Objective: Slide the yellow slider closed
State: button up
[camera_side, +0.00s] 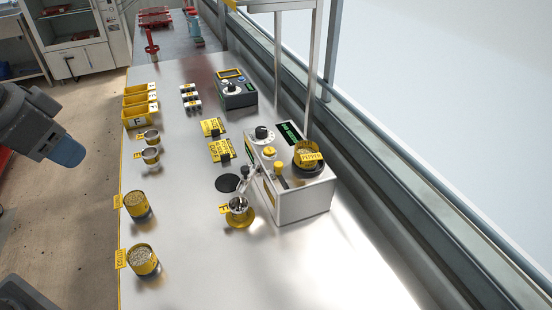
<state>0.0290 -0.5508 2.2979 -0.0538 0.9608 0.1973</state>
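The yellow slider (278,167) is a small yellow knob on the front left of the white seeder machine's top (312,197). A dark slot (284,183) shows just below it in the picture, with the knob at the slot's upper end. I cannot tell from this view whether that position is open or closed. A grey part of my arm with a blue cap is at the left edge, well away from the machine. My gripper is not in view, and nothing touches the slider.
A spout reaches over a yellow-based metal cup (239,206). Seed cups (144,261), yellow bins (140,117) and a control box (236,94) stand around the steel table. The table's front is clear.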

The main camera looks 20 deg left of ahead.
jog(key=shift+o, duration=1.3)
jog(key=w+d+r+m+g+h, duration=0.1)
jog(key=w+d+r+m, duration=0.1)
jog(key=w, duration=0.4)
jog(key=shift+w+d+r+m, duration=0.3)
jog(key=shift+w+m, duration=0.1)
jog(key=shift+m, duration=0.2)
jog(key=m+g+h, duration=0.3)
jog(key=m+g, duration=0.1)
jog(key=m, duration=0.8)
send_over(278, 163)
jog(key=a, duration=0.6)
notch_tip(278, 163, down, 7)
jog(key=x, duration=1.3)
jog(key=shift+s+d+f, duration=0.15)
jog(key=shift+f, duration=0.2)
grip_shut()
